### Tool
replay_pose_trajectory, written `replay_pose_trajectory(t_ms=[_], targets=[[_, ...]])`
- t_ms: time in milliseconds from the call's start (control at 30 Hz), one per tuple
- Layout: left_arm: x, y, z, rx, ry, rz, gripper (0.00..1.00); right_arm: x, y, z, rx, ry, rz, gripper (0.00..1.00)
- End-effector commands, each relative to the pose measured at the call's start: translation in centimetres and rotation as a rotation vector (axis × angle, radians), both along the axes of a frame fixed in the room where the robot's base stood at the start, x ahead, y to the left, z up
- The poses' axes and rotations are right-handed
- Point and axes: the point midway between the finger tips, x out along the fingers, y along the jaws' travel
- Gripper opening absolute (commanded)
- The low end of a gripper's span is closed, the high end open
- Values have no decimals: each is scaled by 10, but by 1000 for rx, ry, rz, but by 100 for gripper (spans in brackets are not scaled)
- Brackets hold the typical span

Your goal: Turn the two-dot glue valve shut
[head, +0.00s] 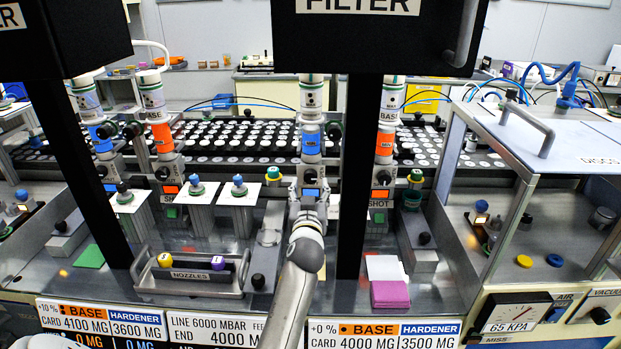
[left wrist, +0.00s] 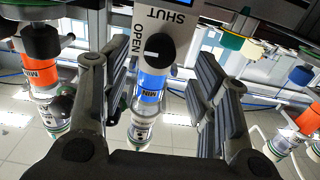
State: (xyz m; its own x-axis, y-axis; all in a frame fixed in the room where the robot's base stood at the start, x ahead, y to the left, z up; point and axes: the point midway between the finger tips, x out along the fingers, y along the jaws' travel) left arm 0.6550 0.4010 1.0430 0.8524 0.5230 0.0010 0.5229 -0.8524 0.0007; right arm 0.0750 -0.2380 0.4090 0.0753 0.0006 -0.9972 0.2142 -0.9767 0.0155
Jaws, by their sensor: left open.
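The glue valve with the blue band shows in the left wrist view as a grey block with a black round knob (left wrist: 158,46). OPEN is printed left of the knob and SHUT above it. The knob's small white mark is too small to read surely. Its blue-banded tube (head: 310,140) stands at centre in the head view, with dark dots high on it too small to count surely.
Orange-banded BASE tubes (head: 386,145) stand beside the blue-banded ones. A black post (head: 357,190) rises just right of my left gripper. A nozzle tray (head: 190,285) lies at front left. Pink cards (head: 390,294) lie at right. A glass-sided cabinet (head: 560,150) stands far right.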

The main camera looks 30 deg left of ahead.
Motion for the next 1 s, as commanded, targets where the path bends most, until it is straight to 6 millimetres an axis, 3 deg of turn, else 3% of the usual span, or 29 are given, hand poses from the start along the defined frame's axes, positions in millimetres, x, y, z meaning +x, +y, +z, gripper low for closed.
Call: replay_pose_trajectory(t_ms=[300, 767, 1000], targets=[[36, 22, 1, 2, 0, 0, 54, 11, -1, 7, 0, -16, 0, 40], [45, 28, 0, 1, 1, 0, 54, 13, 3, 7, 4, -20, -2, 40], [45, 27, 0, 1, 1, 0, 26, 12, 6, 7, 8, -19, -3, 40]])
